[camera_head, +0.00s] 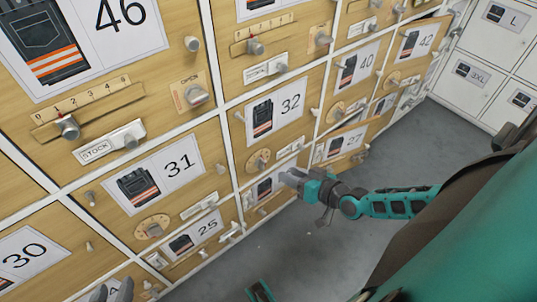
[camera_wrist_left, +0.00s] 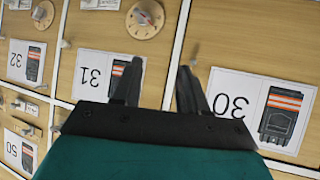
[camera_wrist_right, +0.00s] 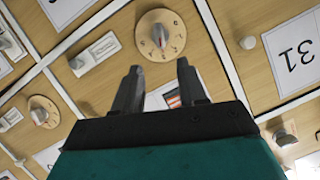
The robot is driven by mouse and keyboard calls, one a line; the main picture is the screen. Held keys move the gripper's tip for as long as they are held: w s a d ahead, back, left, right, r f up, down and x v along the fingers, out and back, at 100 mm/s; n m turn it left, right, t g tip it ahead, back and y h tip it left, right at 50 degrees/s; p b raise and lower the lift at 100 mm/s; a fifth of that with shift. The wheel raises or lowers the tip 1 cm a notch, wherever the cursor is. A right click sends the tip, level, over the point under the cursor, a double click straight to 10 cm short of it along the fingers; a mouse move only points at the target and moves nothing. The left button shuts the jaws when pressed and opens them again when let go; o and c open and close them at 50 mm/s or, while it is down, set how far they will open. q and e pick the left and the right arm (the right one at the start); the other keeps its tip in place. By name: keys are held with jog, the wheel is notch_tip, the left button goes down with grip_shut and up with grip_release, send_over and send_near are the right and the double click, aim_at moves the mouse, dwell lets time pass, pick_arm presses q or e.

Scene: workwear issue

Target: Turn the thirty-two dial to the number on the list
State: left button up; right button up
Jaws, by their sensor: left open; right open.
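The thirty-two dial (camera_head: 258,160) is a round wooden disc with a grey knob, under the label marked 32 (camera_head: 275,107). It also shows above the fingers in the right wrist view (camera_wrist_right: 160,35), with numbers around its rim and a reddish mark by the knob; its exact setting is hard to read. My right gripper (camera_head: 288,178) is open and empty, apart from the dial, lower and to its right in the head view. My left gripper (camera_head: 112,292) is open and empty at the bottom left, in front of the cabinet near drawers 30 and 31. I cannot make out a list.
A similar dial (camera_head: 152,226) belongs to drawer 31 (camera_head: 155,180). A STOCK slider (camera_head: 290,148) sits right of the thirty-two dial. Small knobs stick out from the drawer fronts. White lockers (camera_head: 490,60) stand at the upper right. The grey floor (camera_head: 400,140) is clear.

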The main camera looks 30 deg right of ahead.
aim_at(266, 164)
jog(key=b+x, duration=0.3)
jog(key=x, duration=0.6)
jog(key=shift+a+f+b, duration=0.1)
jog(key=shift+b, duration=0.3)
pick_arm(q)
jog(key=shift+w+d+f+h, duration=0.15)
jog(key=shift+w+d+f, duration=0.05)
jog(key=shift+d+f, duration=0.25)
jog(key=shift+w+d+f+h, duration=0.15)
jog(key=shift+d+f, duration=0.2)
jog(key=shift+f, duration=0.05)
pick_arm(e)
jog(key=shift+w, duration=0.4)
pick_arm(q)
jog(key=shift+a, duration=0.1)
pick_arm(e)
grip_shut()
